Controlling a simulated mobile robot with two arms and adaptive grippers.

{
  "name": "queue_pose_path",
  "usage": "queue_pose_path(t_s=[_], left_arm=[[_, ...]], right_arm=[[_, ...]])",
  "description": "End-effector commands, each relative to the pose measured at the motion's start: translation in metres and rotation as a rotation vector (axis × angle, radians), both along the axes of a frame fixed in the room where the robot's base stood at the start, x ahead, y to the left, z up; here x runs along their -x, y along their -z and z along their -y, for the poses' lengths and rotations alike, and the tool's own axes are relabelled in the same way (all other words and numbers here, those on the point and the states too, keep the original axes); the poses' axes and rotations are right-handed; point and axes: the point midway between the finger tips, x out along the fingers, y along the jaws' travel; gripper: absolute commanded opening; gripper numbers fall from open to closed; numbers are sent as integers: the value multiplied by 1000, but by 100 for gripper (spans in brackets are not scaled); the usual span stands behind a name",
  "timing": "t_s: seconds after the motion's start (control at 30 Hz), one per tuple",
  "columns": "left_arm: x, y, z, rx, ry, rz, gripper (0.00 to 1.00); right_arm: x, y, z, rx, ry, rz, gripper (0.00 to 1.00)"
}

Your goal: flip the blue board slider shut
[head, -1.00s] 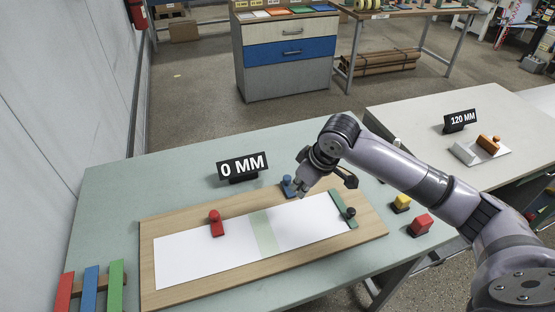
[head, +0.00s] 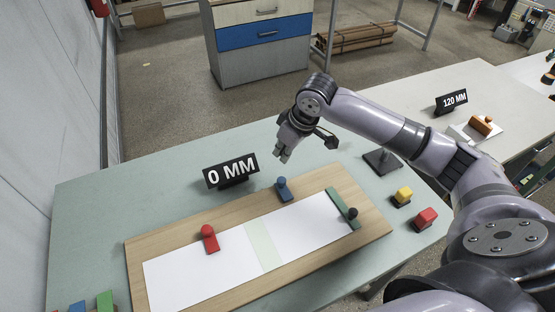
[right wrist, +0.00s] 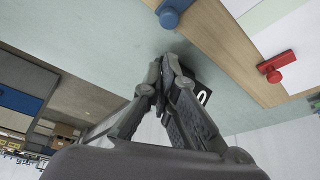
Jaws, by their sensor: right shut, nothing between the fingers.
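The blue board slider (head: 283,189) is a small blue block with a round knob, at the far edge of the wooden board (head: 135,262), by the white paper (head: 200,272). It also shows at the top of the right wrist view (right wrist: 172,10). My right gripper (head: 283,157) is shut and empty, above and beyond the blue slider and apart from it. In the right wrist view my right gripper's fingertips (right wrist: 168,62) meet over the bare table. My left gripper is not in view.
Yellow (head: 402,196) and red (head: 426,217) blocks and a dark stand (head: 383,160) are at right.

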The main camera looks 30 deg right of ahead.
Motion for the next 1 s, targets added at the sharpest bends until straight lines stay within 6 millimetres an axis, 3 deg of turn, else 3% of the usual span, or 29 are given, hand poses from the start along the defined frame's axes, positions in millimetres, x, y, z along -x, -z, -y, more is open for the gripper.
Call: queue_pose_path(t_s=[0.33, 0.5, 1.0], left_arm=[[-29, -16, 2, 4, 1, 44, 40], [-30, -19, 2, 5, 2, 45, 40], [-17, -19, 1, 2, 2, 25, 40]], right_arm=[[-18, 56, -9, -1, -1, -4, 0], [-25, 77, -12, 0, 1, -2, 0], [-28, 87, -13, 1, -2, -1, 0]])
